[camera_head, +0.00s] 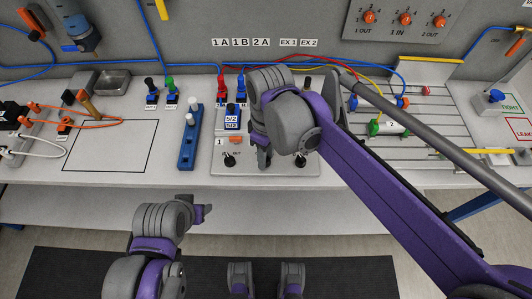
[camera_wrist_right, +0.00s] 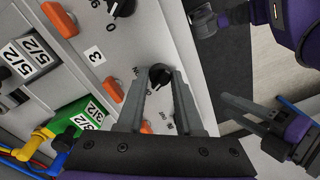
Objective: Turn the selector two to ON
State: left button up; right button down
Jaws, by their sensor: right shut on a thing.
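Selector two is a black knob (camera_wrist_right: 160,76) on the light panel, the middle of the row. My right gripper (camera_wrist_right: 161,82) has one finger on each side of it and is shut on it. In the head view my right gripper (camera_head: 264,160) reaches down onto the panel (camera_head: 219,171) and hides this knob. I cannot read the knob's setting, as the fingers cover part of its markings. My left gripper (camera_head: 203,210) hangs in front of the bench, away from the panel, and also shows in the right wrist view (camera_wrist_right: 245,105); its jaw opening is unclear.
A neighbouring selector knob (camera_head: 229,160) sits left and another (camera_head: 303,161) right of my right gripper. Orange parts and a "3" label (camera_wrist_right: 95,54) lie close by.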

aim_at(268, 161)
jog(key=m+p, duration=0.1)
jog(key=m, duration=0.4)
jog(key=shift+r+m+p, duration=0.1)
jog(key=shift+m+p, duration=0.2)
jog(key=shift+p, duration=0.05)
jog(key=m+p, duration=0.1)
jog(key=m, duration=0.4)
jog(key=shift+s+t, duration=0.1)
jog(key=shift+t, duration=0.2)
jog(key=shift+m, duration=0.4)
jog(key=c, duration=0.6)
grip_release()
jog(key=shift+o, duration=0.2)
notch_tip(268, 161, up, 11)
jog(key=p, duration=0.1)
jog(key=shift+d, duration=0.3)
jog(key=shift+f, duration=0.2)
